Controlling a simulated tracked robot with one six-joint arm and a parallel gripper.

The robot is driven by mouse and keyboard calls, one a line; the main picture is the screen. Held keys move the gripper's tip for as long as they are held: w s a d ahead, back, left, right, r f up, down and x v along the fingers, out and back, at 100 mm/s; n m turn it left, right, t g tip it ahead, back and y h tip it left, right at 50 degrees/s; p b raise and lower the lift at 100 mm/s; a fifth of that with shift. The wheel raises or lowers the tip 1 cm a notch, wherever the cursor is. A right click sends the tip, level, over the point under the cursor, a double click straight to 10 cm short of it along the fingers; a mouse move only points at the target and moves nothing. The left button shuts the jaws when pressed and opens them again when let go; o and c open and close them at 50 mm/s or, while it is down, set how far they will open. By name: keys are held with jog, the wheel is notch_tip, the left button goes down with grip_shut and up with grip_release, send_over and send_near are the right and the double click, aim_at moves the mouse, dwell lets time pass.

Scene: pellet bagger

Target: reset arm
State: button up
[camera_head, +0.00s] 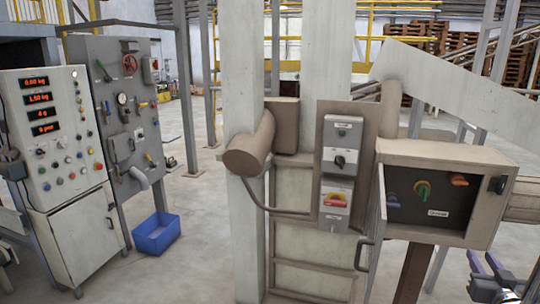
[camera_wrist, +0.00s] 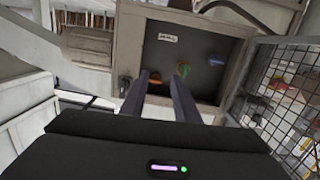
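My gripper (camera_head: 487,264) shows at the lower right of the head view, below and right of an open control box (camera_head: 445,157). In the wrist view my gripper (camera_wrist: 162,75) has two dark fingers apart with nothing held between them. The box's dark panel carries a blue knob (camera_head: 393,200), a green-and-yellow knob (camera_head: 423,190) and an orange knob (camera_head: 459,180). In the wrist view the panel appears turned over, with the orange knob (camera_wrist: 165,83) seen in the gap between the fingers, apparently beyond them.
The box's door (camera_head: 374,240) hangs open; its mesh-like panel (camera_wrist: 280,100) may be the one at right in the wrist view. A switch panel (camera_head: 345,150) is on the post to the left. A display cabinet (camera_head: 55,130) and a blue bin (camera_head: 156,233) stand far left. Floor between is clear.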

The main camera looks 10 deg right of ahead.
jog(key=s+d+f+m+g, duration=0.2)
jog(key=s+f+g, duration=0.35)
jog(key=f, duration=0.25)
jog(key=s+a+f+g+y, duration=0.2)
jog(key=a+g, duration=0.2)
jog(key=a, duration=0.3)
jog(key=a+r+n+y, duration=0.2)
jog(key=a+r, duration=0.2)
jog(key=a, duration=1.1)
jog(key=a+r+n+y, duration=0.3)
jog(key=a+r, duration=0.1)
jog(key=a, duration=1.2)
jog(key=a+r+n+t+y, duration=0.1)
jog(key=a+r+n+y, duration=0.1)
jog(key=a, duration=1.4)
notch_tip(320, 180, up, 2)
jog(key=shift+s+a+r+n+y, duration=0.1)
jog(key=shift+s+a+n+y, duration=0.2)
jog(key=shift+n, duration=0.4)
jog(key=shift+d, duration=0.15)
